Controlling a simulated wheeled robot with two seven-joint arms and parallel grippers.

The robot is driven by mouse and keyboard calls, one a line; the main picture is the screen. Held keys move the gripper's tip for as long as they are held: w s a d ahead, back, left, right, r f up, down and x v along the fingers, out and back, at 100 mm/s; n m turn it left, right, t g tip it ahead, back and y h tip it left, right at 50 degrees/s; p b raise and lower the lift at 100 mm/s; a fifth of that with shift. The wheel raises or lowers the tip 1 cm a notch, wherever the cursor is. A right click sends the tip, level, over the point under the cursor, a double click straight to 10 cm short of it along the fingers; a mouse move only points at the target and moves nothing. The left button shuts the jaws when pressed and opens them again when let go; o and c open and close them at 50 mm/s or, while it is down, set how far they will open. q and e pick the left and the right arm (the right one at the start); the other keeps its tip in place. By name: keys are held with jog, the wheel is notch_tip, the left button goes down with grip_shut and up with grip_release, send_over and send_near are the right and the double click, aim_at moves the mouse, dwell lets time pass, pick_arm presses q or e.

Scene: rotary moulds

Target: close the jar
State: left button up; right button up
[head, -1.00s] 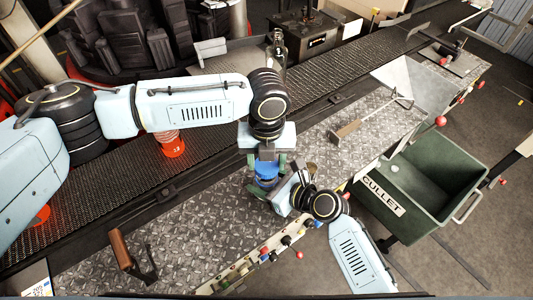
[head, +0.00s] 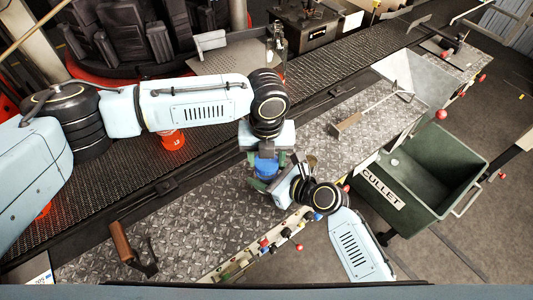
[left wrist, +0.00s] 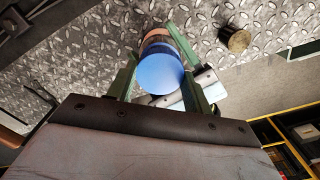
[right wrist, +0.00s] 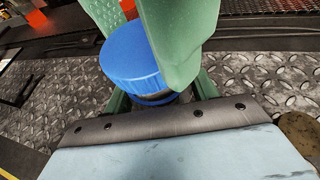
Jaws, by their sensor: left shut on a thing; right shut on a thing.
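A blue lid (head: 267,169) sits between my two grippers over the metal plate, and it shows large in the left wrist view (left wrist: 158,75) and right wrist view (right wrist: 131,60). It sits on top of the jar (right wrist: 160,98), which is mostly hidden. My left gripper (head: 267,157) comes from above and is shut on the lid, its green fingers on either side. My right gripper (head: 270,184) comes from the lower right and is shut on the jar below the lid. The fit of lid on jar is hidden.
A green CULLET bin (head: 426,180) stands at the right. A wooden-handled tool (head: 120,240) lies front left, and a scraper-like tool (head: 350,124) lies on the plate to the right. A small brown knob-like thing (left wrist: 234,40) is close by.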

pick_arm(q)
jog(key=shift+f, duration=0.55)
dwell(0.4)
jog(key=shift+s+f, duration=0.15)
jog(key=shift+f, duration=0.25)
pick_arm(e)
jog(key=shift+a, duration=0.1)
pick_arm(q)
jog(key=o, duration=0.6)
pick_arm(e)
grip_shut()
pick_arm(q)
jog(key=o, duration=0.4)
jog(key=shift+s, duration=0.1)
jog(key=shift+d, duration=0.1)
jog(key=shift+d+r, duration=0.1)
jog(key=shift+r, duration=0.5)
notch_tip(320, 180, up, 4)
jog(key=shift+f, duration=0.1)
jog(key=shift+w, duration=0.2)
